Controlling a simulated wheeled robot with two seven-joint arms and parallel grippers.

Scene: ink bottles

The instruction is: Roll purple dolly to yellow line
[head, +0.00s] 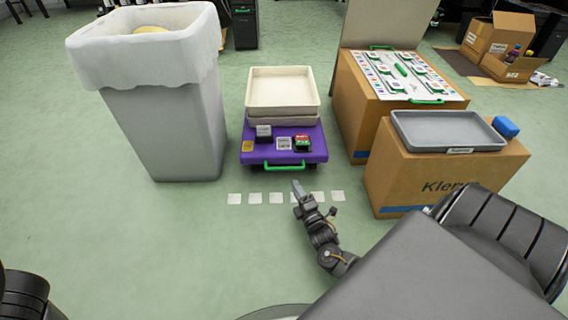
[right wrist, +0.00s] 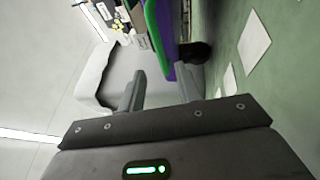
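The purple dolly (head: 318,140) stands on the green floor in the middle of the head view, with a green handle (head: 284,166) along its near edge. It carries stacked cream trays (head: 284,88) and several small ink boxes and bottles. My right gripper (head: 297,187) is just in front of the handle, a little right of its middle. In the right wrist view its fingers (right wrist: 161,80) are apart with nothing clamped, and the green handle (right wrist: 153,30) and a dark wheel (right wrist: 195,52) show beyond them. No yellow line shows; my left gripper is out of view.
A row of white floor squares (head: 255,198) lies in front of the dolly. A lined grey bin (head: 165,125) stands left. Cardboard boxes (head: 445,178) with a grey tray (head: 448,130) and a white board (head: 400,75) stand right. Floor at front left is clear.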

